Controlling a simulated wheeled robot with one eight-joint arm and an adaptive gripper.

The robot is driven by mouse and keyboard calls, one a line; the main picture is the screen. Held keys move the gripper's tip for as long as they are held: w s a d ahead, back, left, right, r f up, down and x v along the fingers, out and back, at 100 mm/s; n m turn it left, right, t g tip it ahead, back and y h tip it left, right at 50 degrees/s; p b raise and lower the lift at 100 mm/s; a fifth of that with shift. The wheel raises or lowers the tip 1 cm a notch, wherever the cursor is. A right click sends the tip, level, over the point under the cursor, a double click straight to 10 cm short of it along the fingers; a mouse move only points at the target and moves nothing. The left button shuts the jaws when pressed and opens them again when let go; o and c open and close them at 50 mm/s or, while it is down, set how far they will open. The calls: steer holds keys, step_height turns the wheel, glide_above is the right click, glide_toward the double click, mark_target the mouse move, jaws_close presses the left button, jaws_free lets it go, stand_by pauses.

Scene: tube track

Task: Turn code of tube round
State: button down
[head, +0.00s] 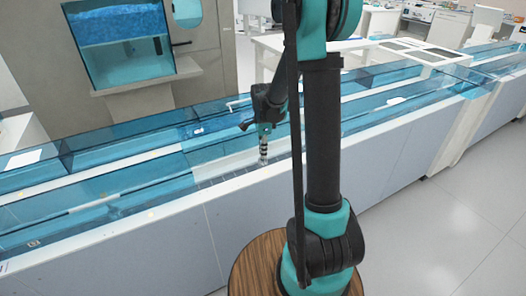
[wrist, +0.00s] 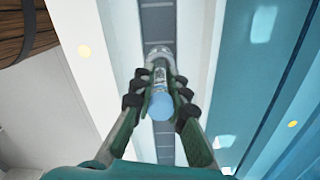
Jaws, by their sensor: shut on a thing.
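A tube with a light blue cap (wrist: 159,103) stands in the narrow dark channel of the track (wrist: 157,22) in the wrist view. My gripper (wrist: 160,92) is shut on the tube, with one finger on each side of it just beyond the cap. A strip with markings shows on the tube's side between the fingers, too small to read. A pale ring-shaped holder (wrist: 160,54) is at the tube's far end. In the head view my gripper (head: 264,136) points down into the track, and the tube (head: 263,156) is small below it.
Blue transparent covers (head: 110,184) run along both sides of the track, close to my gripper. A grey machine with a blue window (head: 124,45) stands behind the track. A round wooden top (head: 250,268) is at the bottom, near my arm's base. The floor at right is clear.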

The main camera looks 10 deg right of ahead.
steer(key=n, duration=1.3)
steer(key=shift+w+a+n, duration=0.1)
steer(key=shift+n, duration=0.3)
steer(key=n, duration=0.4)
steer(key=shift+f, duration=0.15)
steer(key=c, duration=1.4)
jaws_free()
steer(key=shift+c, duration=0.2)
